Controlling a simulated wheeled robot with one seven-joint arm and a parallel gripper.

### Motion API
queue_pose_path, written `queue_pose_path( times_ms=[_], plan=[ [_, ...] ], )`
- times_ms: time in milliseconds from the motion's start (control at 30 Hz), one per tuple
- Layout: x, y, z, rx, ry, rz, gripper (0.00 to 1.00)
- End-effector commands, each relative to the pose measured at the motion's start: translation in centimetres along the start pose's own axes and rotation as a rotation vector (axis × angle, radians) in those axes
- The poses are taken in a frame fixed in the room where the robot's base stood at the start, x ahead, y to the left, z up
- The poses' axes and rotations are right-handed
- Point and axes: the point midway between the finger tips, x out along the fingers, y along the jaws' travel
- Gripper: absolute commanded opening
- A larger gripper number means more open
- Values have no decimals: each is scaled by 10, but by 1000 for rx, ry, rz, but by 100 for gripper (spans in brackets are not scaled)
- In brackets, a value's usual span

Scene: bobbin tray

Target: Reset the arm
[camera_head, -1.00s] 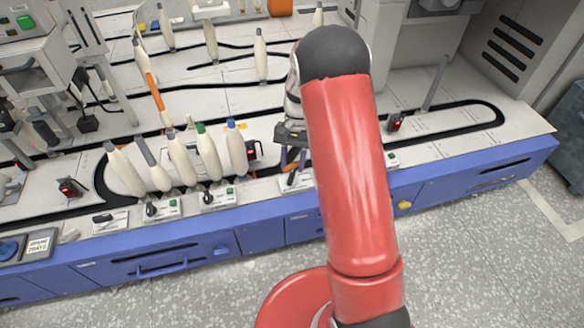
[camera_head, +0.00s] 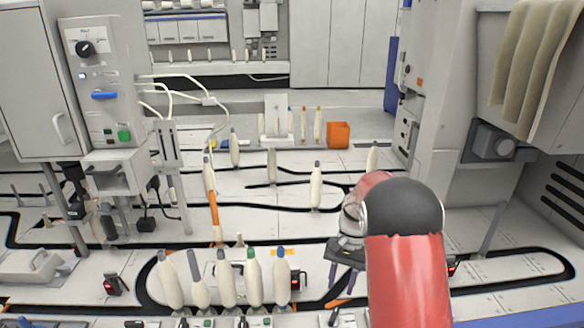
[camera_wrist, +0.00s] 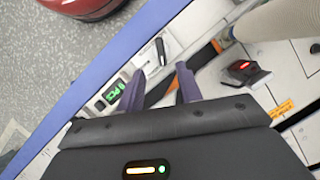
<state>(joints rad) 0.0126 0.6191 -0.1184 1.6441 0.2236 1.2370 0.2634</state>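My gripper (camera_head: 345,280) hangs from my red arm, just right of the row of bobbins and above the front of the table. In the wrist view, its two purple fingers (camera_wrist: 158,88) are spread apart with a gap between them, and nothing is held. A dark and orange strip shows beneath and between the fingers. The pale bobbins stand in a row at the front, including a green-tipped one (camera_head: 253,277) and a blue-tipped one (camera_head: 282,279). Part of a pale bobbin (camera_wrist: 275,25) shows at upper right in the wrist view.
More bobbins stand farther back, such as a grey-tipped one (camera_head: 315,188). An orange box (camera_head: 339,135) is at the back. A control cabinet (camera_head: 103,80) stands at left and a tall machine (camera_head: 445,110) at right. The table's blue front edge (camera_wrist: 95,85) runs beside the gripper.

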Motion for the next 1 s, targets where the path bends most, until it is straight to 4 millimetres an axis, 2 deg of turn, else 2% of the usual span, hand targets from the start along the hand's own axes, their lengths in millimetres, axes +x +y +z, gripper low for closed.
queue_pose_path(
  times_ms=[167, 300, 500, 633, 800, 1000],
  plan=[
    [-56, 7, 47, -75, 116, -32, 35],
    [-95, 20, 96, -153, 233, -51, 35],
    [-131, 43, 166, -267, 406, -64, 35],
    [-142, 60, 210, -338, 524, -63, 35],
    [-144, 82, 258, -425, 675, -51, 35],
    [-136, 100, 291, -492, 801, -30, 35]
  ],
)
